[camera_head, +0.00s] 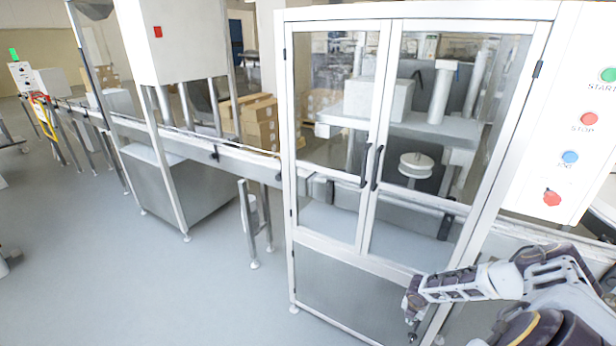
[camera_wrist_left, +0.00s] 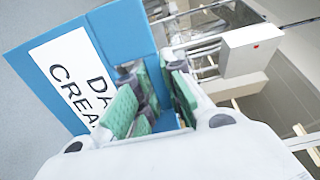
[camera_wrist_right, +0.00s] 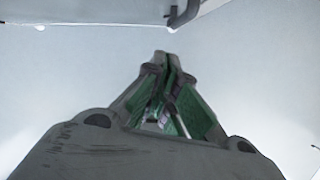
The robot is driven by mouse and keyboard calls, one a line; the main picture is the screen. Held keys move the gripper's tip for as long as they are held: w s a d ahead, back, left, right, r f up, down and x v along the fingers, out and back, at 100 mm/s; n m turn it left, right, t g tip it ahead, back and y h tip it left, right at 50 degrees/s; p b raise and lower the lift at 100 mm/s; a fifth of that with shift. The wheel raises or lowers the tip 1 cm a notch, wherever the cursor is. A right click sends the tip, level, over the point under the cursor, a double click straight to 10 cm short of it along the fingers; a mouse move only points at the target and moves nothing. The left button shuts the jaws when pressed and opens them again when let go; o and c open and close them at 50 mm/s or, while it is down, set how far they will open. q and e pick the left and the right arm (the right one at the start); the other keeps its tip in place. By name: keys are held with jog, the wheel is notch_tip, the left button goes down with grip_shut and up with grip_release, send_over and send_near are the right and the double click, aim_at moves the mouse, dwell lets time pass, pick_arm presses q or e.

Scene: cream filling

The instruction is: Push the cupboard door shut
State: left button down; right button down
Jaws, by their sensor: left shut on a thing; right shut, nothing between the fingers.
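The cupboard is a white-framed cabinet with two glass doors, a left door (camera_head: 331,130) and a right door (camera_head: 425,208). Both doors look flush with the frame in the head view, and their dark handles (camera_head: 376,167) stand side by side at the middle. My right gripper (camera_head: 411,322) is low in front of the cabinet's lower right part, below the handles. It is shut and empty in the right wrist view (camera_wrist_right: 166,62). My left gripper (camera_wrist_left: 152,88) is shut on a blue package (camera_wrist_left: 127,28) with a white label reading partly "CREA". It is outside the head view.
A control panel with a green start button (camera_head: 608,75) and a red stop button (camera_head: 589,118) is on the right. A conveyor (camera_head: 240,160) runs left from the cabinet. Cardboard boxes (camera_head: 260,122) stand behind it. The floor (camera_head: 190,285) at front left is clear.

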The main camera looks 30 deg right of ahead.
pick_arm(q)
jog(key=shift+s+a+r+p, duration=0.2)
jog(key=shift+a+r+p, duration=0.1)
jog(key=shift+r+p, duration=0.3)
jog(key=shift+r, duration=0.15)
pick_arm(e)
jog(key=s+a+v, duration=0.1)
jog(key=v, duration=0.9)
jog(key=shift+s+a, duration=0.2)
jog(key=shift+s, duration=0.05)
